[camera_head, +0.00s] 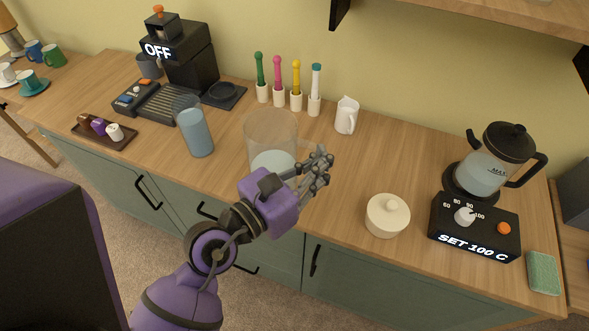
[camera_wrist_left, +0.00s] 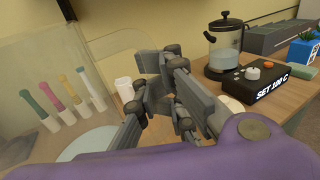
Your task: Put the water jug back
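In the left wrist view the fingers (camera_wrist_left: 168,88) show close up, with the clear wall of the vessel (camera_wrist_left: 55,85) at the left. My right gripper is out of view.
A kettle (camera_head: 488,165) sits behind a control box (camera_head: 474,226) at the right. A lidded white pot (camera_head: 387,216) and small white pitcher (camera_head: 347,115) stand nearby. A coffee machine (camera_head: 185,55) and small tray (camera_head: 104,131) are left. Counter between pot and pitcher is clear.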

